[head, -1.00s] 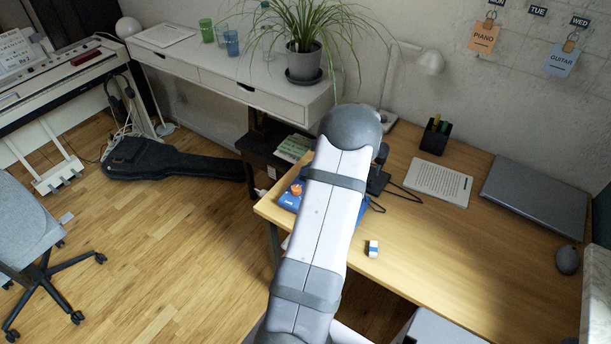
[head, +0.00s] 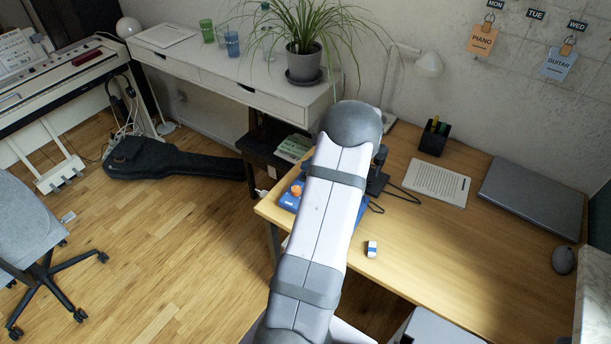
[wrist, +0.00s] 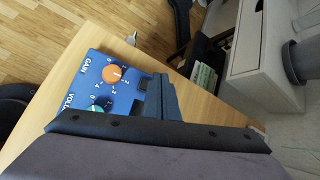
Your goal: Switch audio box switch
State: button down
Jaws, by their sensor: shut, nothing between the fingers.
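The blue audio box (wrist: 97,66) lies near the corner of the wooden desk. In the wrist view it shows an orange GAIN knob (wrist: 112,73), a teal volume knob (wrist: 98,104) and a dark part (wrist: 139,106) that is partly covered. My gripper (wrist: 160,88) is shut and empty, and its dark fingers overlap the box's right side in that view. In the head view my arm covers much of the audio box (head: 288,201), and the gripper is hidden behind the arm.
The wooden desk (head: 430,235) holds a blue-and-white eraser (head: 371,249), a paper sheet (head: 438,182), a laptop (head: 530,197), a mouse (head: 563,261) and a pen holder (head: 434,137). A dark cable (head: 403,193) runs beside the box. A white cabinet (head: 270,100) with a potted plant stands behind.

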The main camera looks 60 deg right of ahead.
jog(key=r+p, duration=0.2)
jog(key=r, duration=0.1)
jog(key=r+p, duration=0.1)
jog(key=shift+d+r, duration=0.25)
jog(key=shift+d, duration=0.15)
dwell(0.4)
jog(key=w+a+r+n+g+y, duration=0.1)
jog(key=w+a+n, duration=0.25)
jog(key=a, duration=0.55)
jog(key=w+a+r+n+g+y, duration=0.1)
jog(key=w+a+n+g+y, duration=0.1)
jog(key=a+n, duration=0.5)
jog(key=w+a+r+n+g+y, duration=0.1)
jog(key=w+a+r+n, duration=0.15)
jog(key=a, duration=0.85)
jog(key=s+a+n+g+h, duration=0.1)
jog(key=s+a+n+g, duration=0.1)
jog(key=s+a+n, duration=0.5)
jog(key=s+a+n+g+h, duration=0.1)
jog(key=s+a+n+g, duration=0.1)
jog(key=s+a+n, duration=0.5)
jog(key=shift+s+a+r+n+h, duration=0.35)
jog(key=shift+a+n, duration=1.95)
jog(key=shift+a, duration=1.4)
